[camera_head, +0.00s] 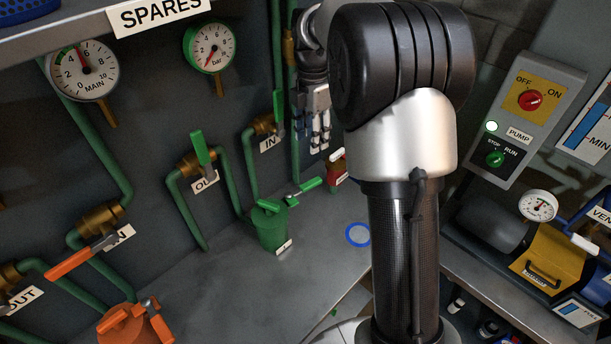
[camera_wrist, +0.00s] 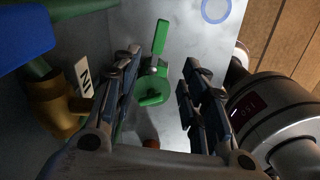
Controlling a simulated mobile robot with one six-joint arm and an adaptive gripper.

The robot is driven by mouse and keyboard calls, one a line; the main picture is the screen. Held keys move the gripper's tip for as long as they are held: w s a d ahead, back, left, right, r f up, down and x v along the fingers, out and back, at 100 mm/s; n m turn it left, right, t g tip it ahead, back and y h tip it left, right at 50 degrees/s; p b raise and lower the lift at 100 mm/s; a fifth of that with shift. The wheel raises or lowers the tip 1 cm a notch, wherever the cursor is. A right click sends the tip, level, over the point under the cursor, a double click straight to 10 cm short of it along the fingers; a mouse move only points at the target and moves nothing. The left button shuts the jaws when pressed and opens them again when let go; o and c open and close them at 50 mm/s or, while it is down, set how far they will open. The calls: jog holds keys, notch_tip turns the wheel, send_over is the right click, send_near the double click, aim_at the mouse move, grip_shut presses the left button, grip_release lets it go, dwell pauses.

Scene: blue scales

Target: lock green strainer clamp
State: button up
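The green strainer (camera_head: 272,230) stands on the grey bench below the OUT and IN valves. Its green clamp handle (camera_head: 307,185) sticks out to the right of the lid, joined by a small metal part. In the wrist view, the round green lid (camera_wrist: 153,92) and the clamp handle (camera_wrist: 160,38) appear between and beyond my fingers, with the handle pointing up the picture. My gripper (camera_head: 319,146) points down above the bench, near the IN valve. Its fingers are apart in the wrist view (camera_wrist: 160,95), with nothing held. I see no contact with the clamp.
Green pipes and the IN valve (camera_head: 265,125) with an upright green handle are close to the left of my gripper. A red-handled part (camera_head: 337,168) stands behind the clamp. A blue ring (camera_head: 357,235) lies on the bench. An orange strainer (camera_head: 135,325) is at lower left.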

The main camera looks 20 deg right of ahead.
aim_at(311, 182)
notch_tip(311, 182, down, 16)
jog(key=b, duration=0.4)
jog(key=shift+r+b, duration=0.1)
jog(key=shift+b, duration=0.3)
grip_shut()
